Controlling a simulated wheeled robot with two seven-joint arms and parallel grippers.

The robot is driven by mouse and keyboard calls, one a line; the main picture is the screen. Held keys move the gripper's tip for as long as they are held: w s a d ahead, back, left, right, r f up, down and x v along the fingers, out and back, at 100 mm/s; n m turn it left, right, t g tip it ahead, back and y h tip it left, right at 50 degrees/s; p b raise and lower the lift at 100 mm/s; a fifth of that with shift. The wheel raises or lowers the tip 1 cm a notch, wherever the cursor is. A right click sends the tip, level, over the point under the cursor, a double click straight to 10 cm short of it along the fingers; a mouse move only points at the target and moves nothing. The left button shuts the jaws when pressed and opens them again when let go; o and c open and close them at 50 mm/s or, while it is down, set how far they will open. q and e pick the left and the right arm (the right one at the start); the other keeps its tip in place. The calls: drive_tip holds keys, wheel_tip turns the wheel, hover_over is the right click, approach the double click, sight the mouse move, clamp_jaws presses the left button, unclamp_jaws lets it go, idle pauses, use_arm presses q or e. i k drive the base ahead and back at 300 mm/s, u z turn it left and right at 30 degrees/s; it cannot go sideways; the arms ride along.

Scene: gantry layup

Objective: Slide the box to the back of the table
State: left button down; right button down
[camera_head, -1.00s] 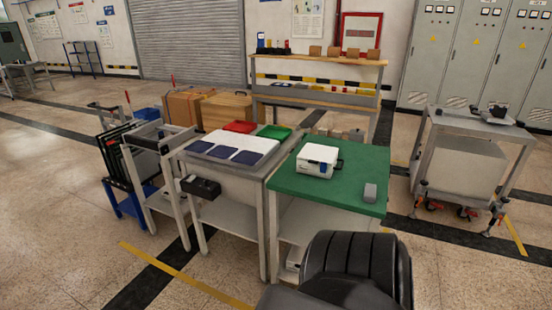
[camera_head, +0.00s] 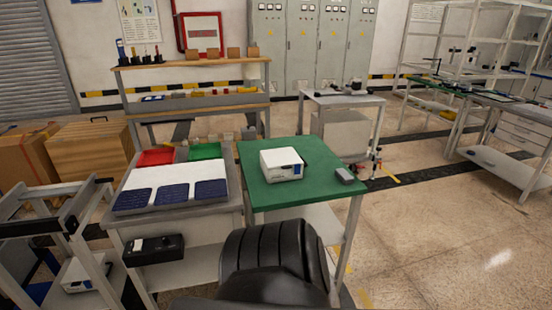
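A white box (camera_head: 282,164) with a dark top edge and a small front panel sits upright on the green-topped table (camera_head: 265,196), near the middle of its surface. Green surface shows on all sides of the box. Neither of my grippers is in view, and nothing touches the box. A black ribbed part of my own body covers the area in front of the table's near edge.
A small grey object (camera_head: 344,174) lies at the green table's right edge. To the left, a grey table (camera_head: 216,213) holds a white board with dark blue pads (camera_head: 165,197), a red tray (camera_head: 156,157) and a green tray (camera_head: 205,151). Open floor (camera_head: 450,240) lies right.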

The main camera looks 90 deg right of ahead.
sight(274, 176)
drive_tip(key=z, duration=0.85)
drive_tip(key=i, duration=1)
drive_tip(key=z, duration=1.1)
